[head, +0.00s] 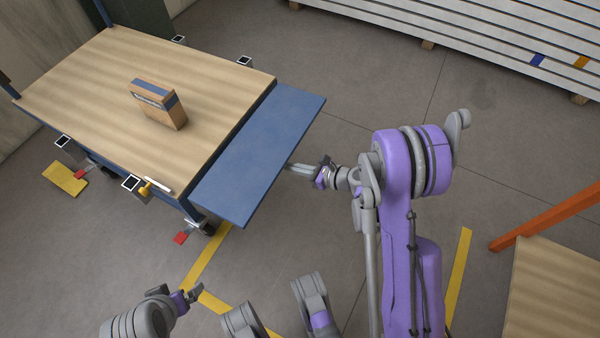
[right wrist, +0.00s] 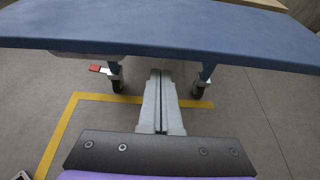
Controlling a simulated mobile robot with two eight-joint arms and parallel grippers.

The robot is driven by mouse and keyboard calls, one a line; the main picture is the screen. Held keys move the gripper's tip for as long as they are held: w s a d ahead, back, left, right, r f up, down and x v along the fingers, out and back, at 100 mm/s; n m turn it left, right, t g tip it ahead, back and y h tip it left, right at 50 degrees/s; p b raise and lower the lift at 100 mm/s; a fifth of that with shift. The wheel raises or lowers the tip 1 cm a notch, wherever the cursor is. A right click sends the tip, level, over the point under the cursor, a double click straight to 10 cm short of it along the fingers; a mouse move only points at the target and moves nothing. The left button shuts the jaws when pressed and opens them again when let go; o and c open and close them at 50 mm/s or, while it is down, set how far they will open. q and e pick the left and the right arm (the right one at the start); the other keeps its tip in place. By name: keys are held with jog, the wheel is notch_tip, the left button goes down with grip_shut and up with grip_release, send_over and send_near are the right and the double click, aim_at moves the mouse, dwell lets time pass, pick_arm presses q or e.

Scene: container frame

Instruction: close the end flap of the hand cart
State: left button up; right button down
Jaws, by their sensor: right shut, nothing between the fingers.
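The hand cart (head: 85,75) has a wooden deck and stands at the left of the head view. Its blue end flap (head: 262,150) sticks out from the deck's right end, roughly level with it. My right gripper (head: 292,167) is shut and empty, with its fingertips at the flap's outer edge. In the right wrist view the shut fingers (right wrist: 160,80) point under the blue flap (right wrist: 180,35), whose edge spans the top. I cannot tell whether they touch it. My left gripper (head: 194,292) is low at the bottom left, away from the cart; its jaw state is unclear.
A cardboard box (head: 158,104) stands on the deck. A yellow-handled latch (head: 148,187) sits at the deck's near edge. Red-pedalled casters show below. An orange bar (head: 545,217) and a wooden surface (head: 555,290) are at the right. The floor beyond the flap is clear.

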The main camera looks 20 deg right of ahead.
jog(key=shift+r, duration=0.65)
jog(key=shift+r, duration=0.1)
